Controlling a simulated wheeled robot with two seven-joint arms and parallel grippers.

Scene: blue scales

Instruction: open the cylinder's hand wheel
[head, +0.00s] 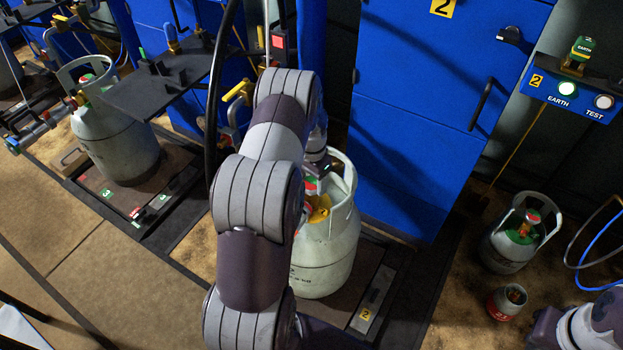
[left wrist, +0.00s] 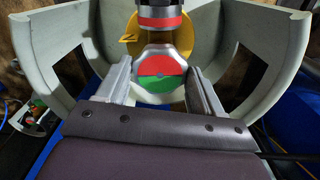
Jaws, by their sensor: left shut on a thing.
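The pale grey-green gas cylinder (head: 325,260) stands upright on the scale marked 2, partly hidden behind my left arm. Its collar shows on both sides in the left wrist view (left wrist: 268,62). The hand wheel (left wrist: 158,72) is a silver, many-sided knob with a red and green face. My left gripper (left wrist: 160,80) is shut on the hand wheel, one finger on each side. A yellow part (left wrist: 128,38) and a silver fitting with a red band (left wrist: 160,12) are just beyond it. Part of my right arm shows at the lower right of the head view, but its gripper is not seen.
Another cylinder (head: 115,140) stands on scale 3 at the left. A smaller cylinder (head: 505,250) and a tiny one (head: 506,302) stand on the floor at the right. Blue cabinets (head: 415,130) rise close behind.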

